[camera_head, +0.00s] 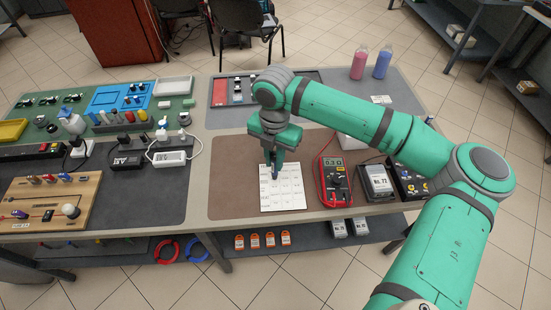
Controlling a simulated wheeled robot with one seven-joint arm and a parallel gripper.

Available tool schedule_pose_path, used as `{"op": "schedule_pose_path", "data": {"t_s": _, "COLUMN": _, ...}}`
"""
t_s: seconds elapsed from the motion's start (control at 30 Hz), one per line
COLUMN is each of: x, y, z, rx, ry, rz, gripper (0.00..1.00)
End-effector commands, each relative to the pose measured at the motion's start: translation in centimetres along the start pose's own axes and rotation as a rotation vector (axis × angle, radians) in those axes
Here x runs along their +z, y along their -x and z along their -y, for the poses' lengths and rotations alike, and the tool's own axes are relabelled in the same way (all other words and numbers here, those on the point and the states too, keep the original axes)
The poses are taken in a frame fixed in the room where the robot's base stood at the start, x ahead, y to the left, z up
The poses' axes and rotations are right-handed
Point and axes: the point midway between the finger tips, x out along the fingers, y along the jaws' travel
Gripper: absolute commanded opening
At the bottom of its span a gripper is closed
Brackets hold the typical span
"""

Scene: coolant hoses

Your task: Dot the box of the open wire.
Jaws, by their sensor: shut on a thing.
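A white sheet (291,198) with a printed grid of boxes lies on the brown mat in the middle of the table. My gripper (275,171) points down over the upper left part of the sheet. It is shut on a slim dark blue pen-like thing (275,175). I cannot tell whether its tip touches the paper, and the print is too small to read. A red multimeter (335,188) with a lit display lies right of the sheet, its leads beside it. The display seems to read about 0.3.
A grey box with a number label (376,182) and a dark panel (408,180) lie right of the multimeter. A wooden board (50,200), a power strip and chargers fill the left side. Pink (359,62) and blue (383,62) bottles stand at the back. The brown mat left of the sheet (235,180) is clear.

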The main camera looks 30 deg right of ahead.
Motion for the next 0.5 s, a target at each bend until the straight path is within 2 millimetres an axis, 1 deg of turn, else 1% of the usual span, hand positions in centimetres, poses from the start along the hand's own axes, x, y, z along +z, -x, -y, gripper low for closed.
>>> {"op": "schedule_pose_path", "data": {"t_s": 0.07, "x": 0.3, "y": -0.5, "z": -0.2, "rx": 0.0, "ry": 0.013, "rz": 0.003, "gripper": 0.01}}
{"op": "schedule_pose_path", "data": {"t_s": 0.27, "x": 0.3, "y": -1.8, "z": -0.1, "rx": -0.001, "ry": 0.014, "rz": 0.002, "gripper": 0.01}}
{"op": "schedule_pose_path", "data": {"t_s": 0.5, "x": 0.3, "y": -4.1, "z": 0.0, "rx": -0.002, "ry": 0.012, "rz": 0.002, "gripper": 0.01}}
